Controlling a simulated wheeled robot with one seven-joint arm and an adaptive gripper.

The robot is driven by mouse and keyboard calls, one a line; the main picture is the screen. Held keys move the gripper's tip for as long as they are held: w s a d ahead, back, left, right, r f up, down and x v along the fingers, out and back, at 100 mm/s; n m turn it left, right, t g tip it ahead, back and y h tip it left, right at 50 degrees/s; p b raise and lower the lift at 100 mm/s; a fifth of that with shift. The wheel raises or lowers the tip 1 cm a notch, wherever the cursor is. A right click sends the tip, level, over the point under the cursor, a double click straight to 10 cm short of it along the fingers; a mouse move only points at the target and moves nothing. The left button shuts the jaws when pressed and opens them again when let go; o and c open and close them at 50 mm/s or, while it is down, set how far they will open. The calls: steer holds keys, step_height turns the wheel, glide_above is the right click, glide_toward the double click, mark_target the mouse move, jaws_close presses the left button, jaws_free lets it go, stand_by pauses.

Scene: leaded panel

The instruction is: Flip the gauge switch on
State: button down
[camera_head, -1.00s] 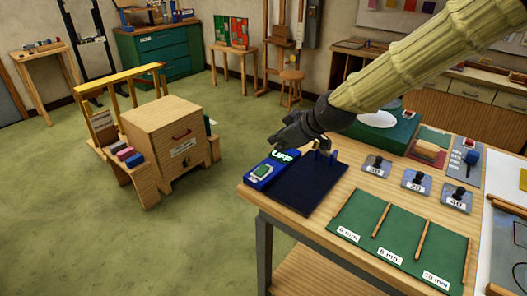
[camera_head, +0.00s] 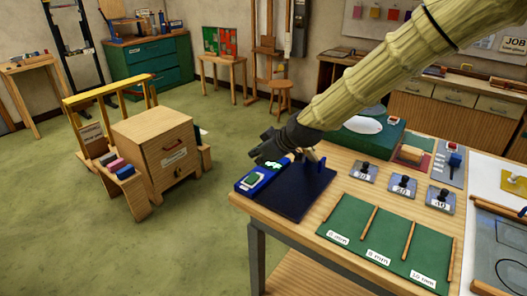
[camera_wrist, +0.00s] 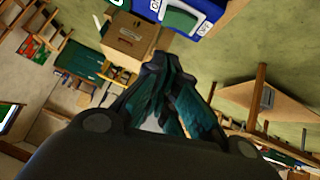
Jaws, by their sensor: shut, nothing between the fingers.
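The gauge (camera_head: 262,178) is a blue box with a green switch (camera_head: 250,181) at the front left corner of the workbench. A lit green display (camera_head: 273,165) on it is partly hidden by my gripper, so its word is not readable now. My gripper (camera_head: 264,155) is shut and empty, just above and behind the gauge's display end. In the wrist view my closed fingertips (camera_wrist: 160,64) point toward the floor side, and the gauge's blue face with its green switch (camera_wrist: 180,20) shows at the top edge. The switch appears apart from my fingers.
A dark blue pad (camera_head: 298,195) with upright pegs lies right of the gauge. A green divided tray (camera_head: 385,240) and several small knobbed blocks (camera_head: 403,186) fill the bench further right. A wooden cabinet (camera_head: 152,155) stands on the floor at left; open floor lies between.

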mark_target(254, 178)
steer(key=x, duration=0.2)
steer(key=p+x, duration=0.1)
steer(key=x, duration=0.2)
steer(key=shift+s+d+f, duration=0.1)
steer(key=shift+d+f, duration=0.05)
steer(key=shift+f, duration=0.2)
steer(key=shift+d+f+p, duration=0.15)
steer(key=shift+f+p, duration=0.4)
steer(key=shift+f, duration=0.75)
steer(key=shift+f, duration=0.1)
